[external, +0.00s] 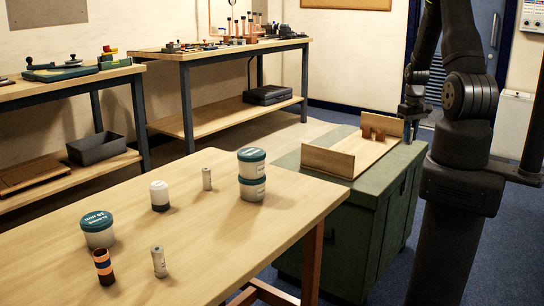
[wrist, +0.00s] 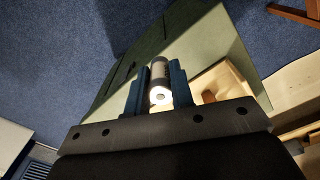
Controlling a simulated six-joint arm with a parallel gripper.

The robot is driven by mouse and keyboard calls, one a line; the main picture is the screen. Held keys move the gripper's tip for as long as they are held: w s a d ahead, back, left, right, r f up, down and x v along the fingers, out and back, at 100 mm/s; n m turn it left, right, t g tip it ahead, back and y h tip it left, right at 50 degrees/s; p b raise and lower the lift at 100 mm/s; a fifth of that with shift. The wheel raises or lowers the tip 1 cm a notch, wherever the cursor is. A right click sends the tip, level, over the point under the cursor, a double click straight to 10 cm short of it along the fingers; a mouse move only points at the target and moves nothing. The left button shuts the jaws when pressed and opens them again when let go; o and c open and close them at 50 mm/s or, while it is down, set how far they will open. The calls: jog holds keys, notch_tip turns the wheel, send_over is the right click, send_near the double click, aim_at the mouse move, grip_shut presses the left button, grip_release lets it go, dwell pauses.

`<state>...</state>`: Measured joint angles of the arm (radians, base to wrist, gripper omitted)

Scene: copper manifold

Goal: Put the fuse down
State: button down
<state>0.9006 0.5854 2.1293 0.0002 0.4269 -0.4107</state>
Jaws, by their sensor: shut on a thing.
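In the wrist view, my gripper (wrist: 159,78) has its two blue fingers closed on a fuse (wrist: 159,72), a small grey cylinder with a pale round end facing the camera. The fuse is above the green cabinet. In the external view, my gripper (external: 414,108) is at the right, beyond the cabinet's far end and partly behind my arm; the fuse in it cannot be made out there. Two other small pale cylinders like fuses, one farther back (external: 207,179) and one nearer (external: 159,262), stand upright on the wooden table (external: 290,215).
The table also holds a teal-lidded tub (external: 98,232), a stack of two tubs (external: 252,175), a white-and-black jar (external: 160,196) and a brown banded cylinder (external: 103,267). A wooden tray (external: 328,161) with copper-coloured blocks (external: 373,134) sits on the green cabinet (external: 335,225).

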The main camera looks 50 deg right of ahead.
notch_tip(320, 180, down, 5)
jog(key=shift+r, duration=0.1)
send_over(371, 184)
notch_tip(371, 184, down, 7)
jog(key=shift+s+d+f, duration=0.1)
jog(key=shift+d+f, duration=0.05)
jog(key=shift+f, duration=2.05)
jog(key=shift+f, duration=0.1)
jog(key=c, duration=1.3)
grip_release()
jog(key=shift+o, duration=0.2)
